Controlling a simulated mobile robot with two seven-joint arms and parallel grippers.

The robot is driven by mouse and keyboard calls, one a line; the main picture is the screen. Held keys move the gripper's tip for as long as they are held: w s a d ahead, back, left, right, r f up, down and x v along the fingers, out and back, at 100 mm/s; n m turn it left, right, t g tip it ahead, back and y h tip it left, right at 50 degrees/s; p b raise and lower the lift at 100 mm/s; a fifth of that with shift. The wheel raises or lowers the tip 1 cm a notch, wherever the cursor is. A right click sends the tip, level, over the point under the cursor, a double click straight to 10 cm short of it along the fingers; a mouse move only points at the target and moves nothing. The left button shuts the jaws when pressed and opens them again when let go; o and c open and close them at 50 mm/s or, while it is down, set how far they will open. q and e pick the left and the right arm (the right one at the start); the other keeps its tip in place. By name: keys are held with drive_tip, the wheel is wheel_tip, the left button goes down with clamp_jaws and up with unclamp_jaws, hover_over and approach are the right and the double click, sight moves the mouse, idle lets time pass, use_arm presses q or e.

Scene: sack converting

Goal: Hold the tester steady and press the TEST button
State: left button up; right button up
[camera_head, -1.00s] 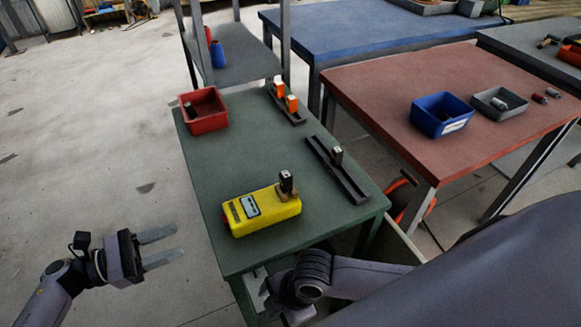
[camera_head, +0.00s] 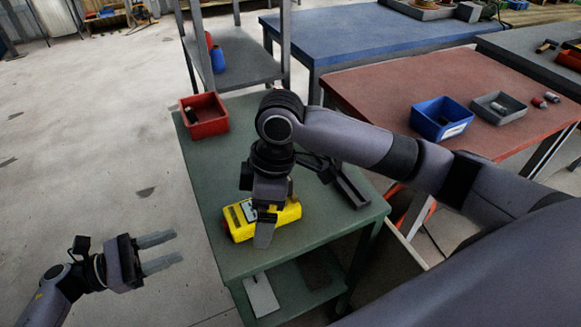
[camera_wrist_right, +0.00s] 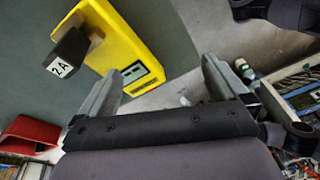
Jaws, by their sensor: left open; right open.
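The yellow tester (camera_head: 291,214) lies on the green table, partly hidden by my right gripper in the head view. The right wrist view shows the tester (camera_wrist_right: 135,35) up close, with a pale display panel and a black block marked "2A" (camera_wrist_right: 67,58) standing on it. I cannot make out a TEST button. My right gripper (camera_head: 265,236) is open over the tester's front side; in its wrist view its fingers are apart, with nothing between them, the left finger near the tester's display end. My left gripper (camera_head: 160,252) is open and empty, left of the table, over the floor.
A red bin (camera_head: 207,128) stands at the green table's (camera_head: 205,178) back left. A dark rail (camera_head: 352,188) lies on the right, partly behind my right arm. A blue bin (camera_head: 440,119) and grey tray (camera_head: 484,106) stand on the red table. The green table's left side is clear.

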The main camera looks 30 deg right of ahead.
sight(290, 193)
drive_tip(key=w+d+n, duration=0.1)
drive_tip(key=d, duration=0.1)
drive_tip(key=w+d+r+n+h, duration=0.1)
drive_tip(key=w+d, duration=0.1)
drive_tip(key=d, duration=0.1)
drive_tip(key=w+d+r+n+h, duration=0.1)
drive_tip(key=w+d+n, duration=0.1)
drive_tip(key=shift+d+r, duration=0.2)
drive_tip(key=shift+d, duration=0.15)
drive_tip(key=shift+f, duration=3.5)
drive_tip(key=c, duration=1)
use_arm(q)
drive_tip(key=shift+c, duration=0.6)
use_arm(e)
drive_tip(key=shift+c, duration=1.3)
use_arm(q)
clamp_jaws()
